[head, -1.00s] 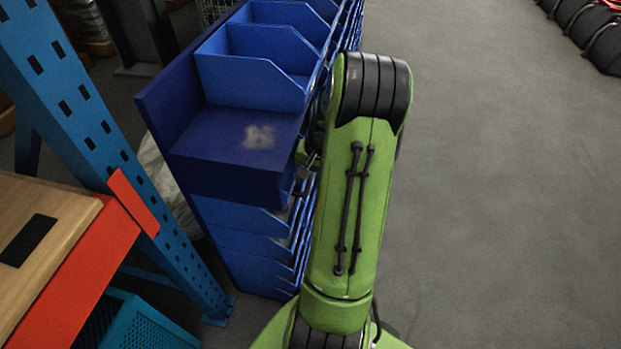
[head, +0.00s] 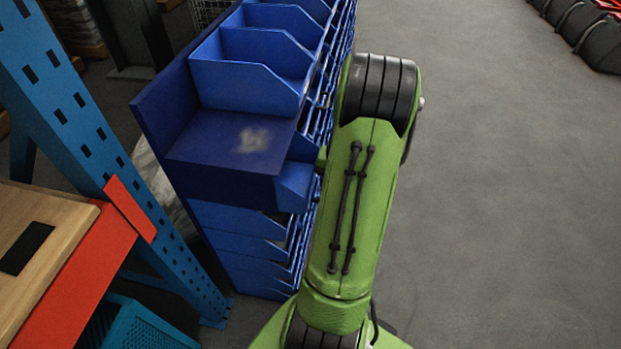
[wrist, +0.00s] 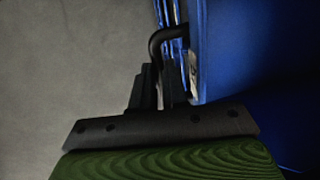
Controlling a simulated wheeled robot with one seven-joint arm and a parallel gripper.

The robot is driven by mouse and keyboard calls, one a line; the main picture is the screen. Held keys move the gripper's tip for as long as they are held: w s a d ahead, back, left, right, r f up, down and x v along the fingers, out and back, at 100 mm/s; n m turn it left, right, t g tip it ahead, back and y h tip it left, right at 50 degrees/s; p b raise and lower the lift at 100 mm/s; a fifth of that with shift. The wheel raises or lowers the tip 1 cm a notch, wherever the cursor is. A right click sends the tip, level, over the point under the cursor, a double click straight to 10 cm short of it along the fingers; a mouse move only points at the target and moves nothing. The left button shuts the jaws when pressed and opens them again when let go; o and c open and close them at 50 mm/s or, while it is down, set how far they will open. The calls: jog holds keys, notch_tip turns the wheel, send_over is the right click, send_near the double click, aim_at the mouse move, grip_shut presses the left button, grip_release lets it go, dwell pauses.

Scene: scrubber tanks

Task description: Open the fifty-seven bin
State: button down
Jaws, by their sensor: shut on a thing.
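A blue bin (head: 295,186) sticks out of the right side of the dark blue rack (head: 225,165), just below its top board. In the wrist view a blue panel (wrist: 250,50) fills the right, with a black curved handle (wrist: 165,37) on its left edge. My gripper (wrist: 158,84) is shut on the handle, its dark fingers close to the panel. A pale label patch (wrist: 193,72) shows beside the fingers, but no number can be read. In the head view my green arm hides the gripper and the handle.
Open blue bins (head: 245,80) stand on top of the rack, and several more fill its side below. A blue perforated post (head: 100,140) and a wooden bench top (head: 40,235) are at the left.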

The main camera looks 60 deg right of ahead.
jog(key=s+d+p, duration=0.1)
jog(key=s+d, duration=0.2)
jog(key=s, duration=0.5)
jog(key=shift+s+d, duration=0.15)
jog(key=shift+d, duration=0.15)
jog(key=c, duration=1.1)
grip_release()
jog(key=shift+c, duration=0.2)
notch_tip(320, 180, up, 16)
jog(key=s+d+p, duration=0.1)
jog(key=s+p, duration=0.1)
jog(key=p, duration=0.3)
jog(key=shift+s+f, duration=0.25)
jog(key=shift+s, duration=0.05)
